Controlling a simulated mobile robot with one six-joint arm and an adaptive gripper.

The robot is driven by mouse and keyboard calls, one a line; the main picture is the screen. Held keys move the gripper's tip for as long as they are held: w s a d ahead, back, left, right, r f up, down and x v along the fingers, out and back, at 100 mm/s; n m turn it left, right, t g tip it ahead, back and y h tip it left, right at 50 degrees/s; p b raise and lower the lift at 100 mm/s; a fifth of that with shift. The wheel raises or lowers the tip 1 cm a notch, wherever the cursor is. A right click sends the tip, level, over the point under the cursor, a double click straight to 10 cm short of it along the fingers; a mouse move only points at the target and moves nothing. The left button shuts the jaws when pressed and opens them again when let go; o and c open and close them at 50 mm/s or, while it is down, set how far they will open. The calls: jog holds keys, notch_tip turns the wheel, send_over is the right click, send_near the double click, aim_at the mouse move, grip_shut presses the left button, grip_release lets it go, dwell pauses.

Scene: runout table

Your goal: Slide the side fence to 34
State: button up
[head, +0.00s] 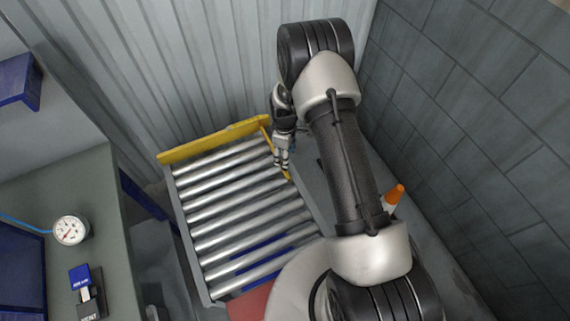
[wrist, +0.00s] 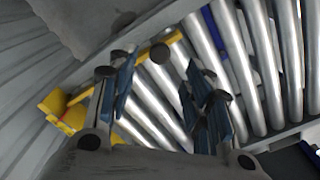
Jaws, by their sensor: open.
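The roller table (head: 183,218) has a long yellow bar (head: 205,143) across its far end. A thinner yellow bar (head: 287,174), which looks like the side fence, runs along its right edge, partly hidden by my gripper (head: 281,163). My gripper is open above this bar, near the far right corner. In the wrist view, the thin yellow bar (wrist: 158,47) passes behind the open fingers of my gripper (wrist: 160,82), with rollers between them. I cannot tell whether a finger touches the bar. Yellow blocks (wrist: 62,104) show at the left. No scale or number is readable.
A grey corrugated wall (head: 190,70) stands close behind the table, and a dark block wall (head: 480,110) is at the right. An orange cone (head: 394,195) stands right of my arm. A grey bench (head: 70,180) with a round gauge (head: 71,230) is at the left.

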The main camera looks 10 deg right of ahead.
notch_tip(320, 180, down, 6)
jog(key=shift+f+b, duration=0.2)
jog(key=shift+b, duration=0.35)
grip_shut()
dwell(0.3)
